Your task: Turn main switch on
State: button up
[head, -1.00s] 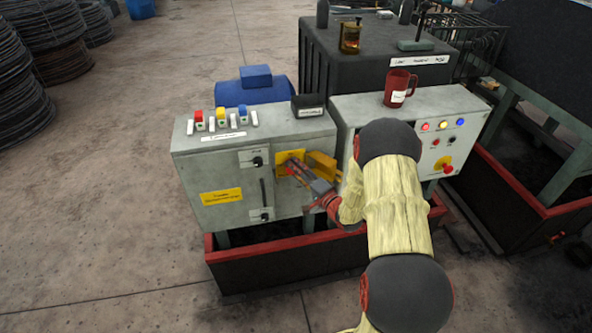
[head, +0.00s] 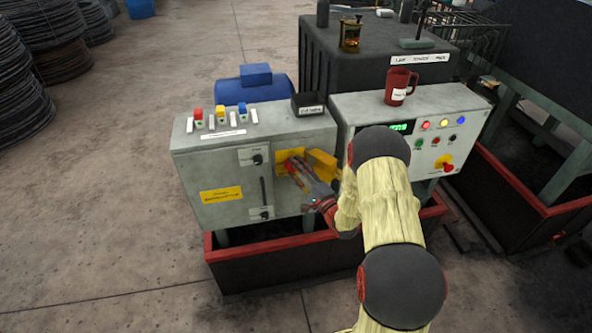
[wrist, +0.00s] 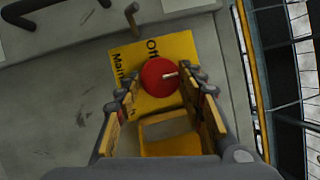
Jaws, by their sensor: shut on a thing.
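The main switch has a red knob (wrist: 160,77) on a yellow plate (wrist: 182,47) lettered "Off" and "Main", seen in the wrist view. In the head view the yellow plate (head: 285,157) is on the front of the grey cabinet (head: 225,165). My gripper (wrist: 162,88) is shut on the red knob, with a finger on each side of it. In the head view my gripper (head: 295,168) reaches the plate from the lower right and hides most of the knob. A small pale mark shows on the knob.
A yellow block (head: 322,163) juts out just right of the switch. The right panel (head: 425,115) carries lit lamps, a green display (head: 398,127) and a red mug (head: 398,86) on top. A red-rimmed trough (head: 240,262) runs below the cabinet.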

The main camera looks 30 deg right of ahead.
jog(key=o, duration=1.1)
jog(key=shift+o, duration=0.2)
jog(key=s+d+f, duration=0.1)
jog(key=s, duration=1)
jog(key=shift+s+d+f, duration=0.15)
jog(key=shift+s+f, duration=0.2)
jog(key=shift+s, duration=0.05)
